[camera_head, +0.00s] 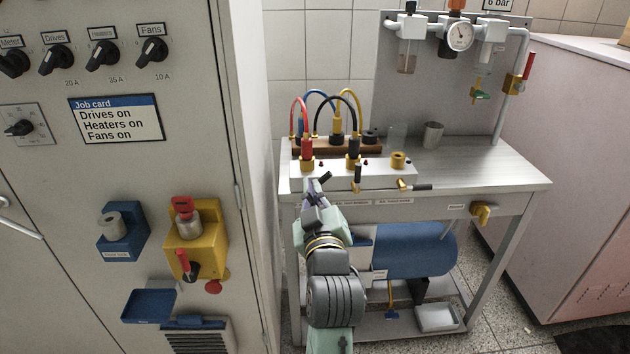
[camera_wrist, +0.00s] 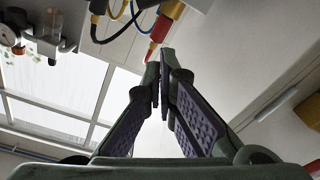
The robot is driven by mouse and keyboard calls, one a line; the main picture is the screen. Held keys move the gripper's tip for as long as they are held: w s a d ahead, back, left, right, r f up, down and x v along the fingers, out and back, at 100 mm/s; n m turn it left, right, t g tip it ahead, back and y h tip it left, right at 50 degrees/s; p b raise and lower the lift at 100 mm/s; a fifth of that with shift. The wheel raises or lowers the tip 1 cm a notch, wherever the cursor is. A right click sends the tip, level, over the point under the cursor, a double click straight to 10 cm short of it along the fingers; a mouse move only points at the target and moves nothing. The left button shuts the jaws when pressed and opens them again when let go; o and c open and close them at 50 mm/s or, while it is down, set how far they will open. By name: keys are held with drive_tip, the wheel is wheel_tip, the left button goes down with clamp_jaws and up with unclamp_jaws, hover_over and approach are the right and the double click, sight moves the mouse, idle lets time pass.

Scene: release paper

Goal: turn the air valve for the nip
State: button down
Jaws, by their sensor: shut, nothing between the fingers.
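A white valve block (camera_head: 335,176) lies along the front of the bench. One small brass lever valve with a dark handle (camera_head: 357,178) stands upright on its front; another (camera_head: 415,187) has its handle lying out to the right. The labels are too small to read, so I cannot tell which valve is for the nip. My gripper (camera_head: 318,188) is shut and empty, in front of the block's left end, partly hiding it. In the wrist view the purple-padded fingers (camera_wrist: 162,88) are together below a red plug (camera_wrist: 161,29); contact with any valve does not show.
Red, blue, black and yellow hoses loop behind the block. A yellow valve (camera_head: 483,213) is on the bench's front edge. A grey cabinet (camera_head: 225,130) stands close at left.

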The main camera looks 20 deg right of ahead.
drive_tip(key=n, duration=0.3)
drive_tip(key=r+n+p, duration=0.1)
drive_tip(key=r+p, duration=0.1)
hover_over(325, 178)
drive_tip(key=a, duration=0.5)
drive_tip(key=shift+t+y, duration=0.4)
drive_tip(key=shift+s+d+f, duration=0.2)
drive_tip(key=shift+d+f, duration=0.5)
drive_tip(key=shift+f, duration=0.2)
drive_tip(key=shift+s+d+f, duration=0.2)
drive_tip(key=shift+d+f, duration=0.5)
drive_tip(key=shift+f, duration=0.2)
